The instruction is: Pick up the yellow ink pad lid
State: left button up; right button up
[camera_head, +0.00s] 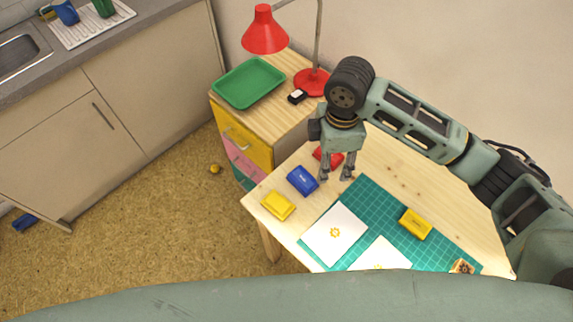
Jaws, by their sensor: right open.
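Two yellow ink pad pieces show. One yellow piece (278,205) lies at the left corner of the wooden table (388,155). Another yellow piece (415,223) lies on the green cutting mat (372,205), right of a paper sheet. I cannot tell which of them is the lid. A blue ink pad (302,181) and a red ink pad (327,157) lie farther back. My right gripper (335,178) points down, open and empty, beside the blue pad and in front of the red pad, partly hiding the red one. My left gripper is out of view.
A wooden stamp (462,267) lies at the mat's right corner. A drawer cabinet (240,138) behind holds a green tray (248,82) and a red lamp (265,32).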

aim_at(418, 227)
jog(key=k+l, duration=0.2)
jog(key=l, duration=0.2)
jog(key=k+l+u, duration=0.1)
jog(key=l, duration=0.3)
jog(key=k+l, duration=0.35)
